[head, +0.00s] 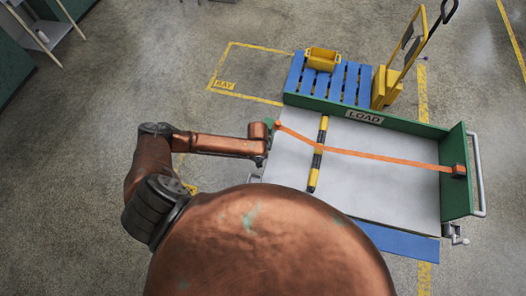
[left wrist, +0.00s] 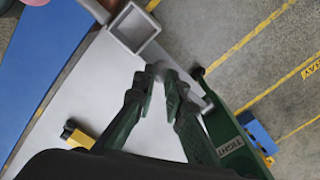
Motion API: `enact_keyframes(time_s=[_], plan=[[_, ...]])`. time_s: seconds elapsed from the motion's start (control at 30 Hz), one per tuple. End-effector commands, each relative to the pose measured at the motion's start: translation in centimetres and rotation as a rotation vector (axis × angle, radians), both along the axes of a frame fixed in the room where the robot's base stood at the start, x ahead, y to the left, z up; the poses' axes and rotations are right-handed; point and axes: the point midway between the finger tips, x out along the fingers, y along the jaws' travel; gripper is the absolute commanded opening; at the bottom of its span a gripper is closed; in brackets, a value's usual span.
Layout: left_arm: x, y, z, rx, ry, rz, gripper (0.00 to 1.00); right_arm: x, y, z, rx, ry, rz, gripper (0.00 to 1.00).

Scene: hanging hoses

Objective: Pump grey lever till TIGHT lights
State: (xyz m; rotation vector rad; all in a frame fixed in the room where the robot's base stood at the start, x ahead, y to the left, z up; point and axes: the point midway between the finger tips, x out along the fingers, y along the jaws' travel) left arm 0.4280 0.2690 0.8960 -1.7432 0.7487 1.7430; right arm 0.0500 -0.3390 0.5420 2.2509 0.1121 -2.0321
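My left gripper (head: 262,156) is at the left end of the load bed (head: 390,185), just below the left end of an orange strap (head: 370,155). In the left wrist view its two green fingers (left wrist: 159,74) are close together, with a narrow gap. A grey piece shows between the tips, beside a pale grey bar (left wrist: 188,85) that looks like the lever; whether the fingers press on it, I cannot tell. A TIGHT plate (left wrist: 230,146) is on the green panel at lower right and shows no clear glow. My right gripper is not in view.
A grey square tube (left wrist: 133,28) stands just beyond the fingertips. A yellow-and-black striped bar (head: 318,155) lies across the bed under the strap.

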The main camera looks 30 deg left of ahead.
Motion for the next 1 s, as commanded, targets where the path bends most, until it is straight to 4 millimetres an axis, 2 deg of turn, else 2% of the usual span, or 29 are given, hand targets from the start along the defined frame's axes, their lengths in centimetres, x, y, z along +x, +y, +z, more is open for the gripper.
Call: enact_keyframes(time_s=[0.03, 0.27, 0.7, 1.0], plan=[[-0.1, 0.0, 0.6, -0.001, 0.002, 0.000, 0.10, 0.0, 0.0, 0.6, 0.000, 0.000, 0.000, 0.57], [0.1, 0.0, 1.0, 0.000, 0.001, 0.000, 0.10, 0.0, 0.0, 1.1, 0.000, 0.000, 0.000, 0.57], [1.7, 0.5, 4.5, 0.000, 0.000, 0.001, 0.10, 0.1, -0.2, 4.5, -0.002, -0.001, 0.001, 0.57], [1.9, 0.5, 4.6, 0.000, 0.000, -0.001, 0.10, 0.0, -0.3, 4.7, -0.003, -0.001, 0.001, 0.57]])
